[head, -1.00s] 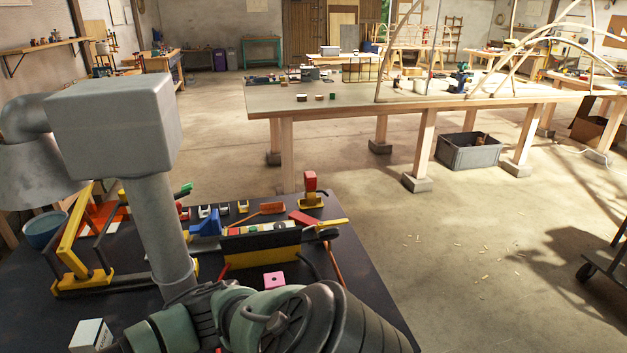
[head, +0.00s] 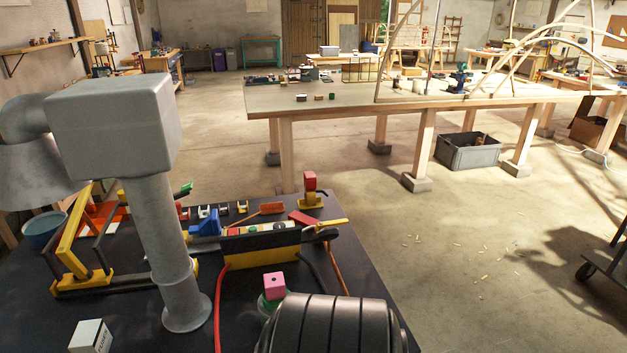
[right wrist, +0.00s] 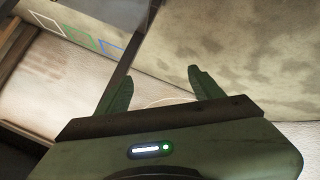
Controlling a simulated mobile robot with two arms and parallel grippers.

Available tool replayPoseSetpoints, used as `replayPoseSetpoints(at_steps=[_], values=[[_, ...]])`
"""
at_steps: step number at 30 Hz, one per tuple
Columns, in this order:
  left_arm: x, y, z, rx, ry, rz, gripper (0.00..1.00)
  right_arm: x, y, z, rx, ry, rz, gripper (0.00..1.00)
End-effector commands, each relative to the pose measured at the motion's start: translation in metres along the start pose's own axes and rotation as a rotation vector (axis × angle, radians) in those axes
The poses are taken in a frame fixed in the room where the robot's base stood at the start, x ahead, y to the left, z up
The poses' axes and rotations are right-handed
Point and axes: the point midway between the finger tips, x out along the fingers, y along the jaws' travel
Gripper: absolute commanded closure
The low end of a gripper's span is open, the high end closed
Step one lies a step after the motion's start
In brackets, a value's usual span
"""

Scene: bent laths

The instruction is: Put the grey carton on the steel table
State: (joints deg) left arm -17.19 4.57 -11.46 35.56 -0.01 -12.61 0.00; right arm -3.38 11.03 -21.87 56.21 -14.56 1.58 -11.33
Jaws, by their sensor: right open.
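A small pale grey-white carton (head: 90,337) with dark lettering on one side stands on the dark-topped bench (head: 130,330), at the lower left of the head view. No gripper is near it in that view. My right gripper (right wrist: 160,76) shows in the right wrist view, its two green fingers apart with nothing between them. Below it lies a stained, pale surface. In the head view only a dark ribbed part of my arm shows at the bottom; the gripper itself is out of that view. My left gripper is in neither view. I cannot pick out a steel table.
A grey post with a block head (head: 112,125) rises from the bench. Open floor lies to the right.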

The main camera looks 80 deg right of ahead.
Motion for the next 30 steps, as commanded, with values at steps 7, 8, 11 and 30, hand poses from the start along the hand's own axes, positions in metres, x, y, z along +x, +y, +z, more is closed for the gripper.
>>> replayPoseSetpoints(at_steps=[7,8,11,30], values=[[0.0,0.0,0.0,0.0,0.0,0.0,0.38,-0.087,-0.152,0.18,0.415,-0.473,-0.149,0.33],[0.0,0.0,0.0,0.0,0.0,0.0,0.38,-0.101,-0.167,0.194,0.452,-0.521,-0.161,0.33],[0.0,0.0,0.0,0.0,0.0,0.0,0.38,-0.14,-0.211,0.229,0.56,-0.653,-0.19,0.33],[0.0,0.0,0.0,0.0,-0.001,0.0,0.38,-0.185,-0.255,0.259,0.664,-0.789,-0.215,0.33]])
